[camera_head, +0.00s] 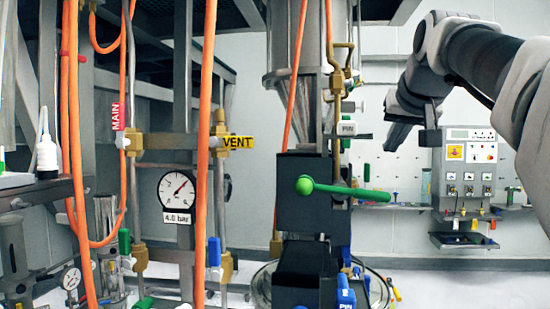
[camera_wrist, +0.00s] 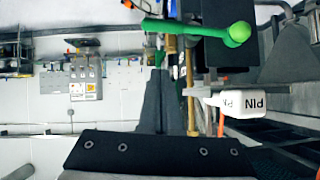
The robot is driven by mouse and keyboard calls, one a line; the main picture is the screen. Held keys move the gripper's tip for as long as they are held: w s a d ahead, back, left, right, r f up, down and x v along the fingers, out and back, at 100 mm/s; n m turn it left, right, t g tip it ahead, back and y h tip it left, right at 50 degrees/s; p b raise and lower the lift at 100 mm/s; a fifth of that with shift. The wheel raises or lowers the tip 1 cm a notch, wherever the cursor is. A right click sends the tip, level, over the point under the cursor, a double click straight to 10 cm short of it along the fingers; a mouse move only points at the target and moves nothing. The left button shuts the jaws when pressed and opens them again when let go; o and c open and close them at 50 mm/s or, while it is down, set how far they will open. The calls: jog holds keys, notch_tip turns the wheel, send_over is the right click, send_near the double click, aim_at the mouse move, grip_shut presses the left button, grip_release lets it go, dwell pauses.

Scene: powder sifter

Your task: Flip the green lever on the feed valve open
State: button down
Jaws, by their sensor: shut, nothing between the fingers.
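The green lever (camera_head: 345,190) sits on the front of a black valve block (camera_head: 303,212) in the head view. Its round pivot is at the left, and its handle reaches almost level to the right, tilted slightly down. The wrist view, which is upside down, shows the lever (camera_wrist: 190,30) beyond my fingertips, with its ball-shaped pivot at the right. My gripper (camera_head: 396,138) is above and to the right of the handle's end in the head view. In the wrist view my gripper (camera_wrist: 161,72) has its fingers together, empty and apart from the lever.
A white PIN tag (camera_head: 347,129) hangs above the block; it is close beside my fingers in the wrist view (camera_wrist: 245,103). Orange hoses (camera_head: 205,150), a gauge (camera_head: 176,190) and a yellow VENT tag (camera_head: 238,142) are left. A control panel (camera_head: 468,155) is on the back wall.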

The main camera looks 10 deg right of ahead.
jog(key=s+f+p+x, duration=0.1)
jog(key=f+x, duration=0.1)
jog(key=x, duration=0.9)
jog(key=shift+a+f, duration=0.3)
jog(key=shift+f, duration=0.1)
